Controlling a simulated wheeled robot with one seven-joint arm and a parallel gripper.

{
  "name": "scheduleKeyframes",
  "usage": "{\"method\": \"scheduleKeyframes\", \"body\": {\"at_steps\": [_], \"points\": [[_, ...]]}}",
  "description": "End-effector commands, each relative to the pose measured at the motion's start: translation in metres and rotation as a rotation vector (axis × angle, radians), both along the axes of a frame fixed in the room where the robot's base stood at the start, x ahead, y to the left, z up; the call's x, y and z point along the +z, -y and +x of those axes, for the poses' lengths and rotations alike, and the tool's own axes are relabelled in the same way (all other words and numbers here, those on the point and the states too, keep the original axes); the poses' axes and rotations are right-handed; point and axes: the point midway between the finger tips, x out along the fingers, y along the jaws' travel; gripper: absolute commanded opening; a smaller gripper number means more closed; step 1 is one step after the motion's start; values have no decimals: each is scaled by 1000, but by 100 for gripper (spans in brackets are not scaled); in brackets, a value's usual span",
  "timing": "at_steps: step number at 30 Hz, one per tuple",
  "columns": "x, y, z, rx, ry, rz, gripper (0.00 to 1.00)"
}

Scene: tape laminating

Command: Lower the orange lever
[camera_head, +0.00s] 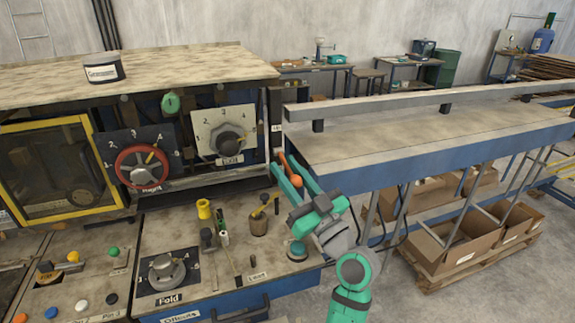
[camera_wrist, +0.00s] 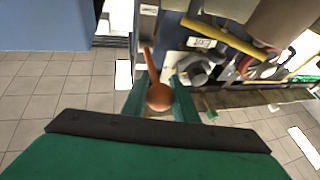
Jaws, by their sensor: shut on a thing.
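The orange lever (camera_head: 295,181) has a thin rod and a round ball knob, and it stands at the right end of the machine, beside the blue-edged table. In the wrist view its ball knob (camera_wrist: 159,97) sits between the two teal fingers, with the rod (camera_wrist: 149,62) reaching up and slightly left past the fingertips. My gripper (camera_head: 286,168) is shut on the lever, with one finger on each side; it also shows in the wrist view (camera_wrist: 161,84). The lever's pivot is hard to make out.
The machine front holds a red dial (camera_head: 143,166) and a grey dial (camera_head: 229,139). The long table (camera_head: 400,140) is close on the right.

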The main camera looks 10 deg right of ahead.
Motion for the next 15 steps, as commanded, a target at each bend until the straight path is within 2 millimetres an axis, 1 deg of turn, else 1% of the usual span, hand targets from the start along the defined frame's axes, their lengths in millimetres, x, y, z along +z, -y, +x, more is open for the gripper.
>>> {"method": "scheduleKeyframes", "body": {"at_steps": [3, 15], "points": [[-5, -3, 0, 7, -7, -1, 0], [-10, -4, 1, 10, -11, -3, 0]]}}
